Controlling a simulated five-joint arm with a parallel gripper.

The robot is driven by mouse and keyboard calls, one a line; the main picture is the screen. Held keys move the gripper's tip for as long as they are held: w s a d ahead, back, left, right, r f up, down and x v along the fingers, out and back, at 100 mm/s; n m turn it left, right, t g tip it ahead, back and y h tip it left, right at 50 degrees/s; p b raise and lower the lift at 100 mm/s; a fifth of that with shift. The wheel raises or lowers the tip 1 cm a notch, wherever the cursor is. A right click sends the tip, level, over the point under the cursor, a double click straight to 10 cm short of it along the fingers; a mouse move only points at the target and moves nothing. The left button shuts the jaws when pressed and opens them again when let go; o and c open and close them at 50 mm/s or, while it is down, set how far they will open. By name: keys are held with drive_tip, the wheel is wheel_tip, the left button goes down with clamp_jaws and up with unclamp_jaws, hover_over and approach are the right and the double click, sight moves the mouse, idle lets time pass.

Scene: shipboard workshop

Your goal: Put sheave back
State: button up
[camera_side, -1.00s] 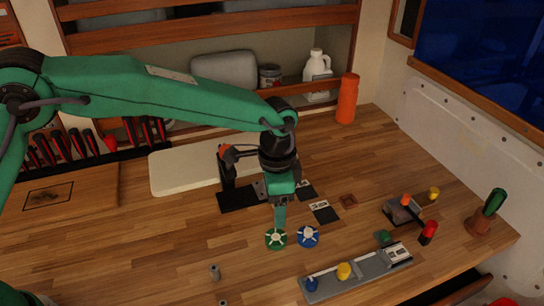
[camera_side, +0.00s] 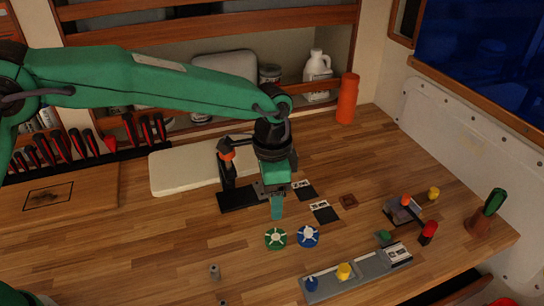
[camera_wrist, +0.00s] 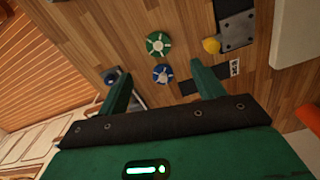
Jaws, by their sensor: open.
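Two spoked sheaves lie flat, side by side on the wooden bench. The green sheave (camera_side: 276,239) is on the left and the blue sheave (camera_side: 308,236) on the right, with a small gap between them. In the wrist view the green sheave (camera_wrist: 158,44) lies beyond the blue sheave (camera_wrist: 162,74). My gripper (camera_side: 277,214) is above the bench, just behind the green sheave in the side view. In the wrist view my gripper (camera_wrist: 163,84) has its two fingers wide apart with nothing held between them.
A grey rail (camera_side: 325,285) with blue and yellow knobs lies at front right. Grey pegs (camera_side: 214,271) stand front left. A black-based stand (camera_side: 240,200) is close behind my gripper, beside labelled dark cards (camera_side: 325,211). An orange bottle (camera_side: 346,98) stands at the back.

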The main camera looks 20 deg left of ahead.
drive_tip(key=s+a+r+n+t, duration=0.1)
drive_tip(key=s+a+r+n, duration=0.2)
drive_tip(key=a+r, duration=0.45)
drive_tip(key=s+a+r+n+t, duration=0.15)
drive_tip(key=s+a+r, duration=0.3)
drive_tip(key=a, duration=0.65)
drive_tip(key=s+a+n+t, duration=0.3)
drive_tip(key=s+a+n, duration=0.3)
drive_tip(key=s+a, duration=0.6)
drive_tip(key=shift+s+f, duration=0.3)
drive_tip(key=shift+s, duration=0.75)
drive_tip(key=shift+n, duration=0.25)
